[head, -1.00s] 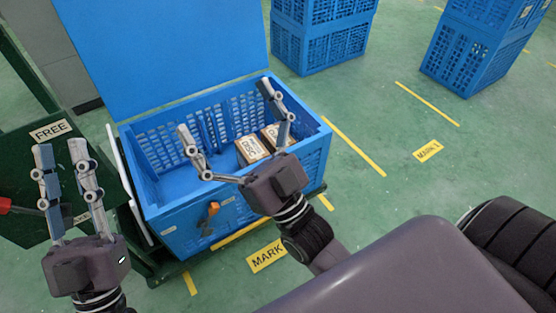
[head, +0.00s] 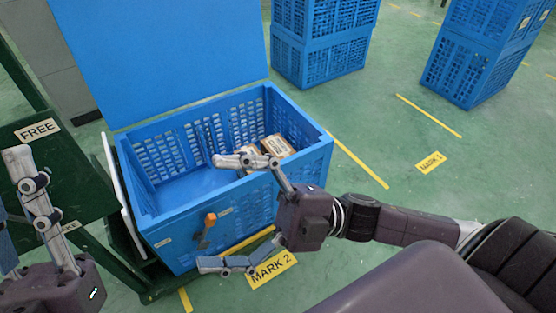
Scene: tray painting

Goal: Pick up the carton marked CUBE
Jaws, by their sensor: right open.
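Two small brown cartons sit inside the open blue crate (head: 290,190), towards its right end. The right one (head: 278,146) shows its top with dark print that I cannot read clearly. The left carton (head: 251,153) is mostly hidden behind a finger of my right gripper. My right gripper (head: 214,212) is open and empty, with its fingers spread wide. One finger crosses in front of the crate's near rim, and the other is low over the floor. My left gripper (head: 15,165) is at the left edge, partly cut off, its fingers apart and empty.
The crate's blue lid (head: 165,55) stands raised behind it. An orange latch (head: 208,222) is on its front. A dark green stand (head: 60,165) marked FREE is at left. Stacked blue crates (head: 322,40) and (head: 470,60) stand at the back. Floor at right is clear.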

